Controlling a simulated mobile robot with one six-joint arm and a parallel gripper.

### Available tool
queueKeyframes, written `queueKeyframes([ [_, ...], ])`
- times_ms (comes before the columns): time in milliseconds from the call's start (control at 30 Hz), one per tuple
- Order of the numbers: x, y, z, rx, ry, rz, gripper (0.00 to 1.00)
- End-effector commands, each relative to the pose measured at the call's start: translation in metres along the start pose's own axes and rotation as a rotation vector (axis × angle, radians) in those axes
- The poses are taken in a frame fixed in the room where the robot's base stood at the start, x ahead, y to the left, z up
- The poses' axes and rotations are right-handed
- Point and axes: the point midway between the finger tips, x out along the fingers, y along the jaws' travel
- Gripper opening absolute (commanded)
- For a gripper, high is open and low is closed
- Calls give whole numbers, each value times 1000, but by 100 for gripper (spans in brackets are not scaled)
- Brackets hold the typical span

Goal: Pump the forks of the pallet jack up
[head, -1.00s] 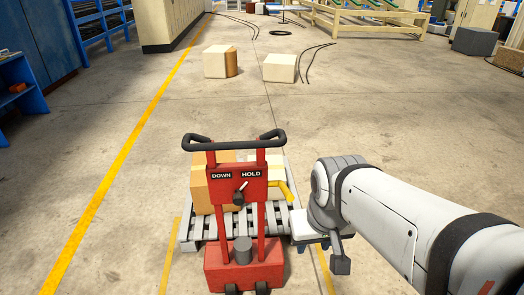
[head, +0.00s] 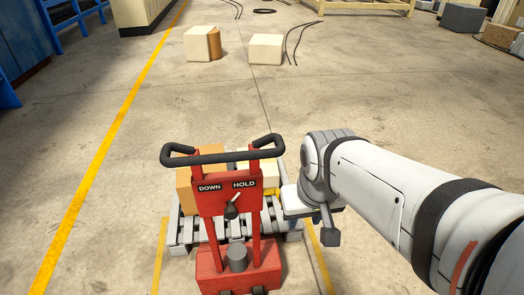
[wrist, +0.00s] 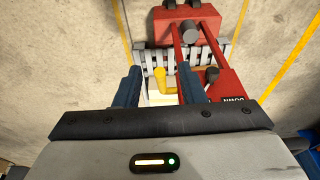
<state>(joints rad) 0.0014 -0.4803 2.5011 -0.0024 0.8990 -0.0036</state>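The red pallet jack (head: 213,200) stands in front of me, its black handle bar (head: 222,154) at the top. Its panel reads DOWN and HOLD, and the black lever (head: 232,207) points up and right, toward HOLD. A grey pallet (head: 185,232) with boxes on it sits behind the jack; the forks are hidden. In the wrist view the jack's red base (wrist: 187,22) is at the top. My gripper (wrist: 162,78) is open, its two blue fingers apart, with a yellow part (wrist: 160,80) showing between them. In the head view my gripper is mostly hidden by my arm, right of the jack.
A cardboard box (head: 185,180) and a pale box (head: 270,172) are on the pallet. Two pale blocks, one left (head: 202,44) and one right (head: 265,49), lie on the floor beyond, near black cables (head: 292,42). Open floor lies between them and the pallet.

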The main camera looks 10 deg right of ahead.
Motion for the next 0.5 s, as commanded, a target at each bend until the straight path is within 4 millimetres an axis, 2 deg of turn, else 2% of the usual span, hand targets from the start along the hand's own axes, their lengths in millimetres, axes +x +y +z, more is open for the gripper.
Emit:
queueKeyframes([
  [100, 0, 0, 0, 0, 0, 0, 36],
  [200, 1, 0, -2, 1, -4, -2, 45],
  [267, 4, 0, -6, 4, -12, -6, 45],
  [367, 13, 3, -20, 22, -41, -22, 45],
  [500, 39, 4, -52, 49, -98, -62, 45],
])
